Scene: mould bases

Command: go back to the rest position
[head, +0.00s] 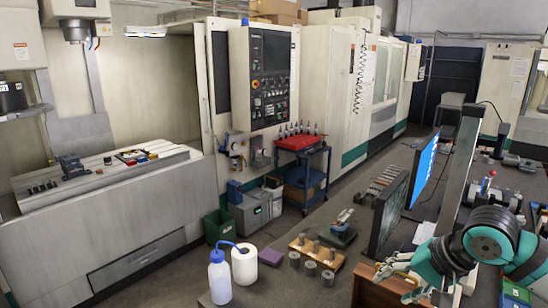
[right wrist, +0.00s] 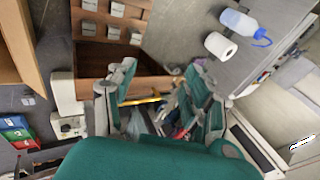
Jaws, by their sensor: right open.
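My right gripper (head: 400,277) is at the lower right of the head view, over the near end of the dark bench, beside a brown wooden box (head: 368,288). Its fingers are spread with nothing between them, as the right wrist view (right wrist: 163,78) also shows. My left gripper is not in view.
The floor left of the bench is partly clear.

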